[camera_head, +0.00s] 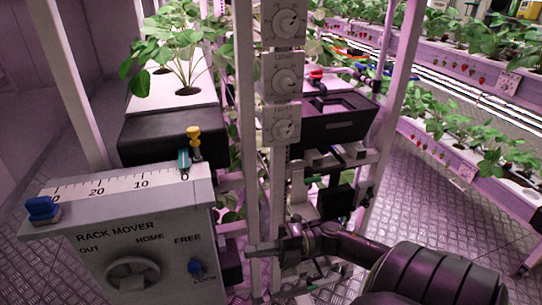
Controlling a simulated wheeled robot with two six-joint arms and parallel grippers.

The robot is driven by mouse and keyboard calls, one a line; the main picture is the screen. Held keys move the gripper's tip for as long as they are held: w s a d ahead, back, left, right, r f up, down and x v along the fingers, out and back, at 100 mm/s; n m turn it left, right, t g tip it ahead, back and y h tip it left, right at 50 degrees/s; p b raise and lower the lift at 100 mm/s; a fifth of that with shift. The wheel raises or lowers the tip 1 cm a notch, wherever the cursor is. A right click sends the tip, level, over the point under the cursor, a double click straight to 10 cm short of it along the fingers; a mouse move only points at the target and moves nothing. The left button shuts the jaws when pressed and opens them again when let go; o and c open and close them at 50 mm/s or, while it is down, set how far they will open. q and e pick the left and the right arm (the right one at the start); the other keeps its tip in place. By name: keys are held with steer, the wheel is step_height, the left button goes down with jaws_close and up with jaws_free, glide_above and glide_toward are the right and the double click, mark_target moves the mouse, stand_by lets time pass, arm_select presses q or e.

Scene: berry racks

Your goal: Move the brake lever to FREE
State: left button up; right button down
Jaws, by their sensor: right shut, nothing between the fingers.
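The brake lever (195,265) is a small blue lever on the lower right of the rack mover panel (90,270). The word FREE is printed above it and a word that looks like LOCK is just below it. The lever's blue end sits close to the lower word. My right gripper (254,249) comes in from the right and points left. It is shut and empty, to the right of the panel and apart from the lever. My left gripper is not in view.
A round knob (132,274) sits left of the lever under OUT and HOME. A ruler scale (110,183) with a blue block (42,208) and a yellow-topped marker (193,136) tops the panel. A white post (247,120) and a dial column (283,75) stand near my right gripper.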

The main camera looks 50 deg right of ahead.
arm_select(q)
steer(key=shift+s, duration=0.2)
arm_select(e)
steer(key=v, duration=0.3)
steer(key=shift+s+d+r, duration=0.15)
steer(key=shift+r, duration=0.2)
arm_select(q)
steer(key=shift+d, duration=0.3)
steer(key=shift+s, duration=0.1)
